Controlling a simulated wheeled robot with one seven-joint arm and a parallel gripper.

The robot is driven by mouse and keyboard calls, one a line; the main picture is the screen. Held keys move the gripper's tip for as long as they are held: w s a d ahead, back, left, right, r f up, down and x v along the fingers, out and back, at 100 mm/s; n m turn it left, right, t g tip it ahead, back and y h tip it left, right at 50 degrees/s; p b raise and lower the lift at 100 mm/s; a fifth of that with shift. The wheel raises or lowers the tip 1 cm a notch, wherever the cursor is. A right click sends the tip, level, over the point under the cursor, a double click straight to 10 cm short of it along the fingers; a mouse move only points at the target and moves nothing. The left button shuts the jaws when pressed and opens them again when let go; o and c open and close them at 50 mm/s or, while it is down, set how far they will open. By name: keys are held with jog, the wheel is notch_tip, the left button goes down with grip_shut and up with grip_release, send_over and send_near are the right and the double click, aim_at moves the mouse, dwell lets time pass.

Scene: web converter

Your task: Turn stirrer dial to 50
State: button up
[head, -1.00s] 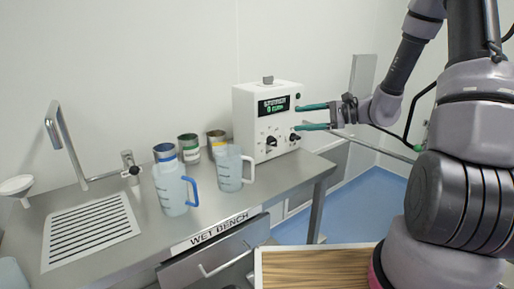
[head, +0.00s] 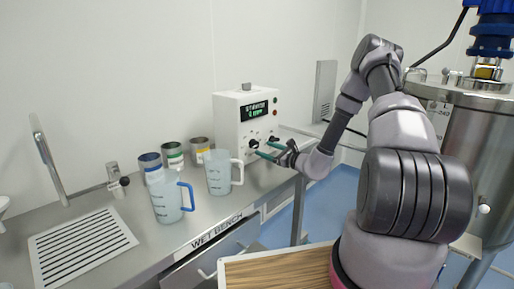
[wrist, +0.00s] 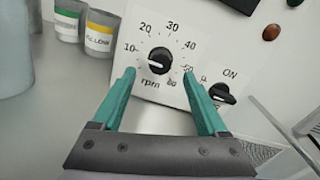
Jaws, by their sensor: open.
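The stirrer box (head: 228,125) is white, with a dark green-lit display (head: 254,111); its digits are too small to read. Its black rpm dial (wrist: 159,60) has a scale from about 10 to 60, and its white mark points left, near or just below 10. A second black knob (wrist: 222,93), marked ON, is to its right. My gripper (wrist: 159,73) is open, with teal fingers. In the wrist view the tips appear either side of the dial's lower part; I cannot tell whether they touch it. In the head view my gripper (head: 264,149) is at the box's front, low down.
Two clear jugs, one with a blue handle (head: 168,200) and one with a white handle (head: 218,175), stand left of the box on the steel bench (head: 135,255). Several cans (head: 173,155) are behind them. A large steel tank (head: 480,150) stands at the right.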

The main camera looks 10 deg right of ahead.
aim_at(257, 145)
jog(key=x, duration=0.5)
grip_shut()
